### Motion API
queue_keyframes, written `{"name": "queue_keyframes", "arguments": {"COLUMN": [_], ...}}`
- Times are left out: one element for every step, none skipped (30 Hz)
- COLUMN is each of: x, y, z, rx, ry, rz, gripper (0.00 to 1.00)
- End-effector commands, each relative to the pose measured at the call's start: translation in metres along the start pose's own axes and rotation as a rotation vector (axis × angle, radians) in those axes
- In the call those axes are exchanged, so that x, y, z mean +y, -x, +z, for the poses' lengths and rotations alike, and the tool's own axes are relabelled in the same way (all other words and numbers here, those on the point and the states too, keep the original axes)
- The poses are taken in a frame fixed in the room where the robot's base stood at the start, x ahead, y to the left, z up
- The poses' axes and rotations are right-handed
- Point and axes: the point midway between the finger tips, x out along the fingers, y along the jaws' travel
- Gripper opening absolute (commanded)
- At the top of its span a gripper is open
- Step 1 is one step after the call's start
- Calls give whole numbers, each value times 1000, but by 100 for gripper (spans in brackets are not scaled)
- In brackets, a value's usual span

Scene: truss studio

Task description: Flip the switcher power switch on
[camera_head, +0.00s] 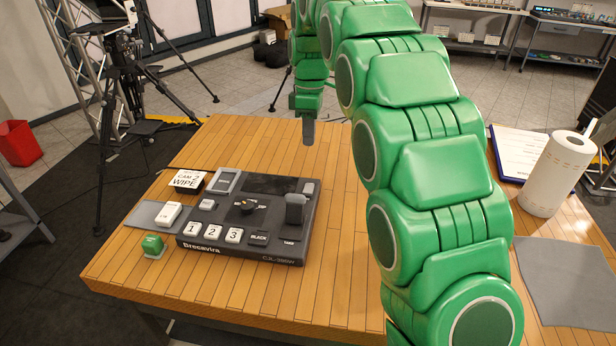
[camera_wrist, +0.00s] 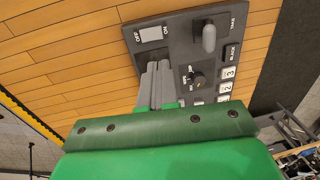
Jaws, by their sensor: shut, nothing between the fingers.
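The switcher (camera_head: 240,262) is a dark grey console lying on the wooden table, with number buttons, a knob and an upright lever. Its power switch (camera_wrist: 152,32) is a pale rocker between OFF and ON labels in the wrist view; which side is pressed I cannot tell. In the head view the power switch (camera_head: 308,187) is a small pale patch at the back right corner. My gripper (camera_head: 308,132) points down beyond the switcher's back edge. In the wrist view my gripper (camera_wrist: 155,75) is shut and empty, its grey fingers apparently apart from the switch.
The lever (camera_head: 295,208) stands up just in front of the power switch. A CAM 2 WIPE sign (camera_head: 188,180), a white block (camera_head: 168,214) and a green block (camera_head: 153,245) sit left of the switcher. A paper roll (camera_head: 558,172), clipboard (camera_head: 515,150) and grey cloth (camera_head: 568,278) lie right.

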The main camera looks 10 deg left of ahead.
Motion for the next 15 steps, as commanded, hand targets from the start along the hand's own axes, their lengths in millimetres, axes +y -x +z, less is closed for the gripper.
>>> {"name": "queue_keyframes", "arguments": {"x": [0, 0, 0, 0, 0, 0, 0, 0, 0, 0, 0, -1, -1, -1, 0], "y": [0, 0, -1, -1, -2, -4, -6, -8, -12, -15, -18, -22, -26, -30, -35], "z": [0, 0, 0, 0, 0, 0, 0, 0, 0, 0, 0, 0, 0, 0, 0], "rx": [0, 0, 0, 0, 0, 0, 0, 0, 0, 0, -1, -1, -1, -1, 0], "ry": [0, 0, 0, 0, 0, 0, 0, 0, 0, -1, -1, -1, -1, -1, -1], "rz": [0, 0, 0, 0, 0, 0, 0, 0, -1, -1, -2, -3, -3, -3, -1], "gripper": [0, 0, 0, 0, 0, 0, 0, 0, 0, 0, 0, 0, 0, 0, 0]}}
